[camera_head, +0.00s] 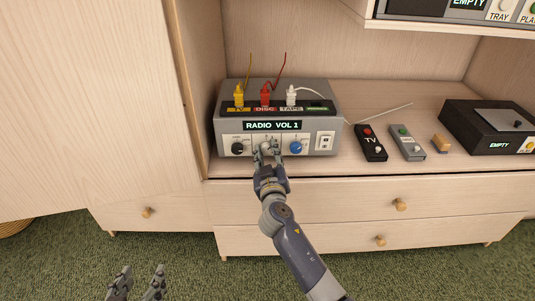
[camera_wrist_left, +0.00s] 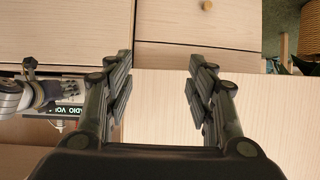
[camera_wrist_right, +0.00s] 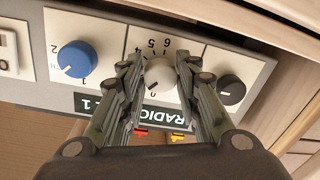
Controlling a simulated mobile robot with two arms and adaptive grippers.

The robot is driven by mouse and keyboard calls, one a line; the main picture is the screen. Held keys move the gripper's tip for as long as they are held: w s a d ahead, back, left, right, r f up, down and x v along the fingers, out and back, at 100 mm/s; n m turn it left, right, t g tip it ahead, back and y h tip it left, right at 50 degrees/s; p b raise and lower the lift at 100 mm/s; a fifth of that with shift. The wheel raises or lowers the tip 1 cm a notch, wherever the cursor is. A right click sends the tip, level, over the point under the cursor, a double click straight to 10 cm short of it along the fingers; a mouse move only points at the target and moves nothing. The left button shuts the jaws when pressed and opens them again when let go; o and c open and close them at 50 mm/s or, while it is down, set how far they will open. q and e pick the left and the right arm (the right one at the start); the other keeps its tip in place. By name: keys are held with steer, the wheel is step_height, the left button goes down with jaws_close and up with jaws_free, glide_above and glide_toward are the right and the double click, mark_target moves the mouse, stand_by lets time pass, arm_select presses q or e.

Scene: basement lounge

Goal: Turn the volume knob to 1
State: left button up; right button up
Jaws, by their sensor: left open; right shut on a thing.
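A grey receiver box (camera_head: 330,115) stands on the cabinet top, and its display (camera_head: 272,126) reads "RADIO VOL 1". The white middle knob (camera_wrist_right: 160,75) has a number scale around it; in the right wrist view its mark points towards the low end, by the 0. My right gripper (camera_head: 268,150) is shut on this knob and mostly hides it in the head view. A blue knob (camera_head: 296,147) and a black knob (camera_head: 238,148) sit on either side. My left gripper (camera_head: 136,283) is open and empty, low in front of the cabinet.
Yellow, red and white plugs (camera_head: 291,97) stand on the box. Two remotes (camera_head: 371,144), a small wooden block (camera_head: 441,144) and a black player (camera_head: 490,125) lie to the right. Drawers with round knobs (camera_head: 400,204) are below. The space around my left gripper is clear.

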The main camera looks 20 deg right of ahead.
arm_select(q)
steer(key=shift+s+a+f+g, duration=0.35)
steer(key=shift+s+f+g, duration=0.15)
steer(key=shift+s+f, duration=0.15)
arm_select(e)
steer(key=shift+n, duration=0.7)
arm_select(q)
steer(key=shift+d, duration=0.1)
arm_select(e)
steer(key=o, duration=1.1)
steer(key=v, duration=1.2)
steer(key=shift+r, duration=0.1)
steer(key=shift+d, duration=0.1)
